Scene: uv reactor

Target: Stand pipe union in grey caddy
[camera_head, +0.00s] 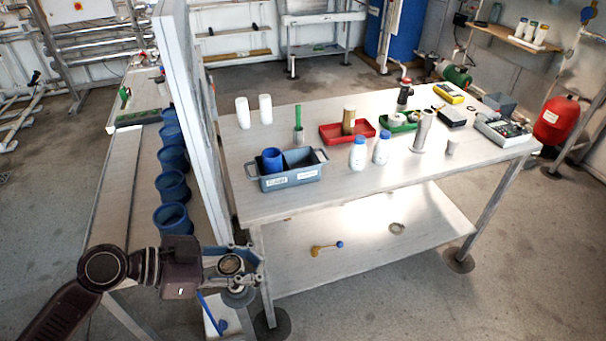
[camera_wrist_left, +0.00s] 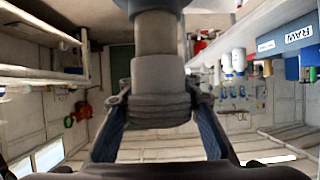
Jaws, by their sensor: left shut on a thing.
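The grey caddy (camera_head: 291,180) stands on the near left part of the white table, with labels on its front. A blue cup-like piece (camera_head: 272,160) stands in its left compartment; the right compartment looks empty. My left gripper (camera_head: 240,272) is at the bottom of the head view, in front of the table's near left corner and apart from the caddy. It is shut on a grey stepped cylinder, which looks like the pipe union (camera_wrist_left: 160,80). In the left wrist view the cylinder sits between both fingers, its far end cut off by the frame. My right gripper is not in view.
A white upright panel (camera_head: 190,110) stands left of the table, and several blue cups (camera_head: 172,187) line the bench beyond it. White bottles (camera_head: 357,154), a red tray (camera_head: 334,138) and a green tray (camera_head: 391,125) stand right of the caddy. The table front is clear.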

